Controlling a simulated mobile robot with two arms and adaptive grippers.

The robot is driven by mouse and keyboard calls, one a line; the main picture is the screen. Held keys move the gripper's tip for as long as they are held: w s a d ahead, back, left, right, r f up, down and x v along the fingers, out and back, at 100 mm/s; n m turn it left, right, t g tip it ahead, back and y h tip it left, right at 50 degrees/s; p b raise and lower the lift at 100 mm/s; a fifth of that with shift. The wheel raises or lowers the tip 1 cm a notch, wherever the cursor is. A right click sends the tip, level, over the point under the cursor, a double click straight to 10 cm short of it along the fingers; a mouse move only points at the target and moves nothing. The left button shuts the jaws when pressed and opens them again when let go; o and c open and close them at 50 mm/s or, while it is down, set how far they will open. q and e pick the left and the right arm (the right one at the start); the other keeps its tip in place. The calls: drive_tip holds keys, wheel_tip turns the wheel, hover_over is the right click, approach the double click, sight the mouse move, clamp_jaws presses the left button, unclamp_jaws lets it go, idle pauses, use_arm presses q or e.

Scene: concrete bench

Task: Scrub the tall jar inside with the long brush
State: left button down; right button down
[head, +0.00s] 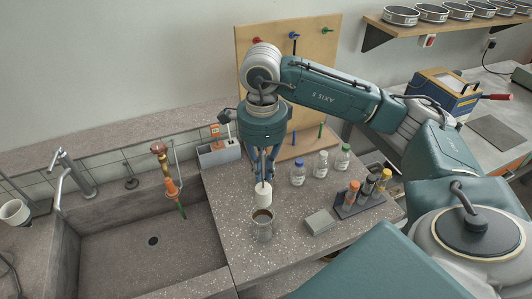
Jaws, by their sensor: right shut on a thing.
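The tall jar (262,230) stands upright on the speckled bench, to the right of the sink, with its open mouth facing up. My right gripper (264,178) points down above it and is shut on the long brush. The brush's pale, cylindrical head (263,196) hangs below the fingers, roughly upright. The head's lower end is over or at the jar's mouth; I cannot tell whether it is just above the rim or slightly inside. The fingers hide most of the brush handle. My left gripper is not in view.
A small grey block (319,222) lies right of the jar. Several capped bottles (298,174) and a dark rack (357,204) with coloured-top items stand behind it. A grey caddy (218,154) stands behind left. The sink (110,250) opens at left.

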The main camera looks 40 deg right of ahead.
sight(262, 187)
drive_tip(key=shift+w+a+f+b, duration=0.1)
drive_tip(key=shift+w+f+b, duration=0.1)
drive_tip(key=shift+f, duration=0.2)
drive_tip(key=shift+w+a+f+b, duration=0.1)
drive_tip(key=shift+f+b, duration=0.05)
drive_tip(key=shift+f, duration=0.2)
drive_tip(key=shift+s+d+f+b, duration=0.1)
drive_tip(key=shift+f+b, duration=0.15)
drive_tip(key=shift+f, duration=0.15)
drive_tip(key=shift+s+d+f+b, duration=0.1)
drive_tip(key=shift+f+b, duration=0.1)
drive_tip(key=shift+f, duration=0.2)
drive_tip(key=shift+w+a+f+b, duration=0.1)
drive_tip(key=shift+f+b, duration=0.65)
drive_tip(key=shift+f, duration=0.5)
wheel_tip(262, 187, down, 11)
drive_tip(key=b, duration=1)
drive_tip(key=shift+r, duration=0.2)
